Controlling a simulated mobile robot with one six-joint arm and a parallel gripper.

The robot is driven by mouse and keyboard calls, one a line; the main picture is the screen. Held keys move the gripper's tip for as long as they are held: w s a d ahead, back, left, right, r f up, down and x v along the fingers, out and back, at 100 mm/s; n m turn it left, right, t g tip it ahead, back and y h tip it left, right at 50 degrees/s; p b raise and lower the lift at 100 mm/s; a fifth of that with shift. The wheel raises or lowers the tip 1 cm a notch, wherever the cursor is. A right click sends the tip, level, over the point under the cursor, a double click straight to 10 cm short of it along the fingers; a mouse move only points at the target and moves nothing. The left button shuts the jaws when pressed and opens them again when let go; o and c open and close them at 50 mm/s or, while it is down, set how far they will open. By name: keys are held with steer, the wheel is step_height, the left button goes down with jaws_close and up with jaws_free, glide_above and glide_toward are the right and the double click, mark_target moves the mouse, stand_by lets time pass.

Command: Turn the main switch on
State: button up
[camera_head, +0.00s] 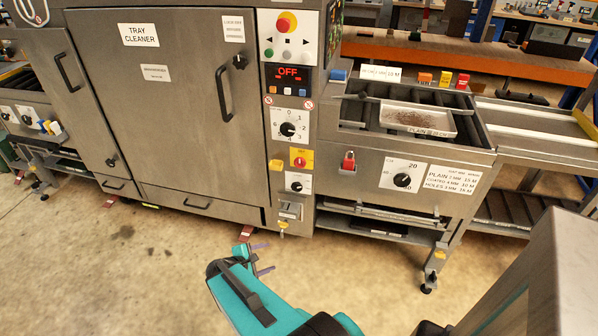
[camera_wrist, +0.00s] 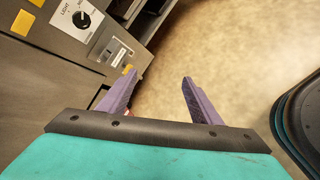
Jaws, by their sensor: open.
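The tray cleaner (camera_head: 150,100) is a large grey steel cabinet with a control column right of its door. The column carries a display (camera_head: 289,75) reading OFF in red. Below it are a black rotary dial (camera_head: 288,129), a red knob on a yellow plate (camera_head: 299,159), a smaller black knob (camera_head: 297,185) and a small grey fitting (camera_head: 290,209). I cannot read which is labelled main switch. My gripper (camera_head: 264,259) is open and empty, low in front of the column, apart from it. In the wrist view its purple fingers (camera_wrist: 161,82) are spread, with a LIGHT knob (camera_wrist: 82,19) at upper left.
A red emergency button (camera_head: 287,22) tops the column. To the right, a conveyor holds a tray (camera_head: 418,121) with brown debris, and a red padlock-like piece (camera_head: 348,161) hangs on its front. The floor in front is clear.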

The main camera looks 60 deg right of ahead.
steer(key=w+d+r+n+t+h+b, duration=0.1)
steer(key=d+r+n+t+h+b, duration=0.2)
steer(key=d+r+n, duration=0.4)
steer(key=w+d+r+n+t+h+b, duration=0.2)
steer(key=d+r+n, duration=0.5)
steer(key=d, duration=0.7)
steer(key=shift+d+r+t+h+b, duration=0.4)
steer(key=shift+r+t+h+b, duration=0.35)
steer(key=shift+h, duration=0.25)
steer(key=shift+w+d, duration=0.1)
steer(key=shift+w, duration=0.05)
steer(key=b+x, duration=0.1)
steer(key=b, duration=0.1)
steer(key=b+x, duration=0.2)
steer(key=shift+f+g, duration=0.2)
steer(key=shift+g, duration=0.05)
steer(key=d+b, duration=0.1)
steer(key=b, duration=0.4)
steer(key=shift+w+d, duration=0.15)
steer(key=shift+d, duration=0.05)
steer(key=b, duration=0.5)
steer(key=shift+w+d, duration=0.2)
steer(key=shift+d, duration=0.2)
steer(key=shift+w+d+b, duration=0.1)
steer(key=shift+d+b, duration=0.25)
steer(key=shift+b, duration=0.75)
